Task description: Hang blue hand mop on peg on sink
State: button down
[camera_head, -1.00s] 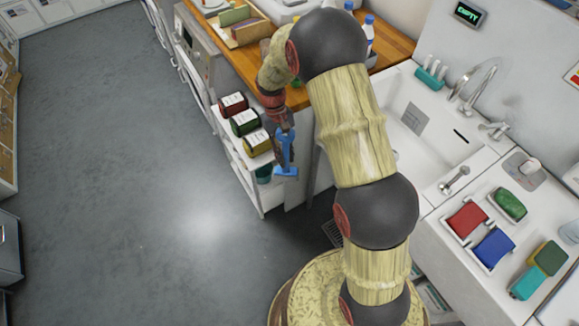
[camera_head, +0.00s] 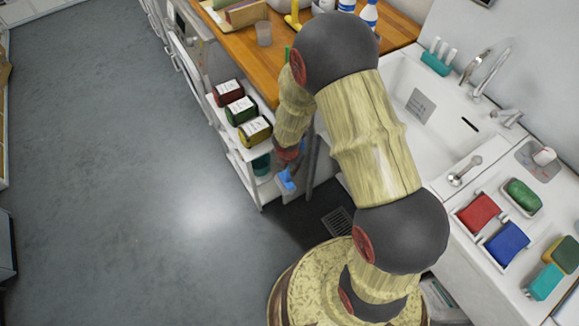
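A small blue item (camera_head: 286,180), perhaps the blue hand mop, shows at the end of my arm, low beside the white shelf cart. Little of it is visible and its full shape is hidden. My gripper (camera_head: 288,164) is small and dark at the blue item; I cannot make out its fingers or whether they are shut on it. The white sink (camera_head: 440,135) is at the right, behind my arm, with a chrome tap (camera_head: 486,72). A short chrome fitting with a round end (camera_head: 465,171) is on its near ledge. I cannot make out a peg for certain.
The white cart (camera_head: 243,168) holds red, green and yellow labelled packs. A wooden counter (camera_head: 250,53) carries a cup and bottles. Red (camera_head: 478,212) and blue (camera_head: 508,243) pads and a green brush (camera_head: 523,195) lie right of the sink. Open floor (camera_head: 120,180) is at left.

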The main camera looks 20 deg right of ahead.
jog(key=shift+w, duration=0.1)
jog(key=w+d+f+p, duration=0.1)
jog(key=d, duration=0.8)
jog(key=shift+w+f, duration=0.3)
jog(key=shift+w, duration=0.1)
dwell(0.8)
jog(key=shift+d, duration=0.15)
dwell(0.4)
jog(key=c, duration=1.6)
grip_release()
jog(key=shift+v, duration=5.95)
